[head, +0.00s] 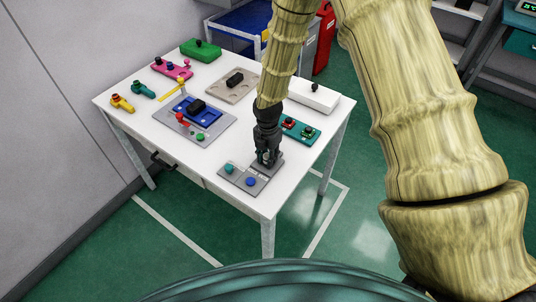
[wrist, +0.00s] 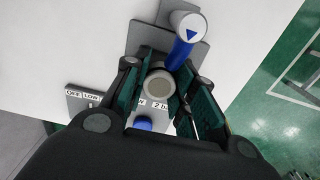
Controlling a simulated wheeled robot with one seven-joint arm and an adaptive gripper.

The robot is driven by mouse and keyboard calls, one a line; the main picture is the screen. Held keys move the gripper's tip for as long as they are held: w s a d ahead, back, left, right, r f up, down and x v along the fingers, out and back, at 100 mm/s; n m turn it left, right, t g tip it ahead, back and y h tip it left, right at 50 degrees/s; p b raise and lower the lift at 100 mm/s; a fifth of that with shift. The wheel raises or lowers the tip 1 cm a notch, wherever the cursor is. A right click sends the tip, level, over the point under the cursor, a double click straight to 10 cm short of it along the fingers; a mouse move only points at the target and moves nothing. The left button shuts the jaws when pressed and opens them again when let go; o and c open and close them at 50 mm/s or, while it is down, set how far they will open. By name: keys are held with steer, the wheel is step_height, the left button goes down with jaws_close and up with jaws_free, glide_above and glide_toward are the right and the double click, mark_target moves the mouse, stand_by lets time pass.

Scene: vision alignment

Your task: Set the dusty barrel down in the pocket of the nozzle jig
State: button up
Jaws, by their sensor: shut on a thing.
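My gripper (head: 267,158) points down over the grey panel (head: 263,184) at the table's near right corner. In the wrist view its fingers (wrist: 158,90) are shut around a short grey cylinder with a beige round top, which seems to be the dusty barrel (wrist: 158,82). In the head view the fingers hide it. Just beyond the fingers, a blue post with a pale cap bearing a blue triangle (wrist: 188,27) rises by a grey plate. I cannot tell whether the barrel touches what is below it. No pocket is clearly visible, and I cannot tell which fixture is the nozzle jig.
The panel carries a teal knob (head: 229,168) and a blue knob (head: 250,182). A teal box with red buttons (head: 299,130), a grey plate with a blue block (head: 203,111), and a beige fixture (head: 232,90) stand nearby. White table shows between them.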

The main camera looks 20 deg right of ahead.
steer(key=shift+f, duration=0.15)
steer(key=shift+f, duration=0.15)
steer(key=o, duration=0.9)
steer(key=shift+o, duration=0.2)
step_height(320, 180, up, 12)
steer(key=b, duration=0.3)
steer(key=shift+b, duration=0.4)
